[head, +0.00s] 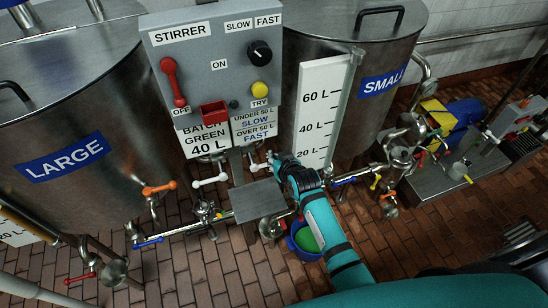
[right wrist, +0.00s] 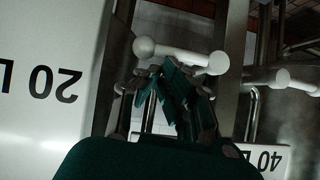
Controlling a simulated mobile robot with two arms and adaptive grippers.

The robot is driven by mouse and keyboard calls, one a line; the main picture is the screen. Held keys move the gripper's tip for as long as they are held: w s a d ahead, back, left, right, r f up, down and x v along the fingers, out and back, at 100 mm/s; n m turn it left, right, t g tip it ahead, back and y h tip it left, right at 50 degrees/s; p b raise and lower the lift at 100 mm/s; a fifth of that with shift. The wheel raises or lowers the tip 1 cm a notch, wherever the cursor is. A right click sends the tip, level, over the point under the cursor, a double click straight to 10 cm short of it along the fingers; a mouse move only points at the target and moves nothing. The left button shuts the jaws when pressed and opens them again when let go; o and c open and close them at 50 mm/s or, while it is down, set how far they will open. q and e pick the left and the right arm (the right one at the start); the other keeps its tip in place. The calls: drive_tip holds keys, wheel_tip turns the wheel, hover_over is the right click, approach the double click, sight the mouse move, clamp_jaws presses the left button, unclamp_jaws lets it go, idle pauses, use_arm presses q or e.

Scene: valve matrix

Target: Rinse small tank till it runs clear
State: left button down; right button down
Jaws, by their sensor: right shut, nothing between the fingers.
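The small tank (head: 345,70) is a steel cylinder with a blue SMALL label and a white level board (head: 318,95) marked 60 L and 40 L. My right gripper (head: 277,160) is at the low pipework left of that board. It is shut and empty, beside a white valve handle (head: 260,166). In the right wrist view the fingers (right wrist: 176,88) are close below a white handle (right wrist: 180,54); whether they touch it I cannot tell. A blue bucket with green in it (head: 305,240) stands on the floor, partly behind my arm. The inside of the tank is hidden. My left gripper is out of view.
The grey stirrer box (head: 213,65) hangs between the tanks, its red lever (head: 173,82) toward OFF. The large tank (head: 70,120) stands left. Orange, blue and red valve handles (head: 158,188) line the low pipes. A pump bench (head: 455,150) stands right.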

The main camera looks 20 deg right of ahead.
drive_tip(key=shift+f, duration=0.2)
drive_tip(key=f+m+y+b, duration=0.1)
drive_tip(key=b, duration=0.1)
drive_tip(key=f+m+y+b, duration=0.1)
drive_tip(key=f+y+b, duration=0.1)
drive_tip(key=b, duration=0.1)
drive_tip(key=f+m+y+b, duration=0.1)
drive_tip(key=f+b, duration=0.1)
drive_tip(key=shift+s+d+f+m+t, duration=0.1)
drive_tip(key=shift+d+m+t, duration=0.2)
drive_tip(key=shift+m, duration=0.1)
drive_tip(key=shift+f, duration=0.1)
idle(0.5)
drive_tip(key=v, duration=1.2)
drive_tip(key=shift+d, duration=0.25)
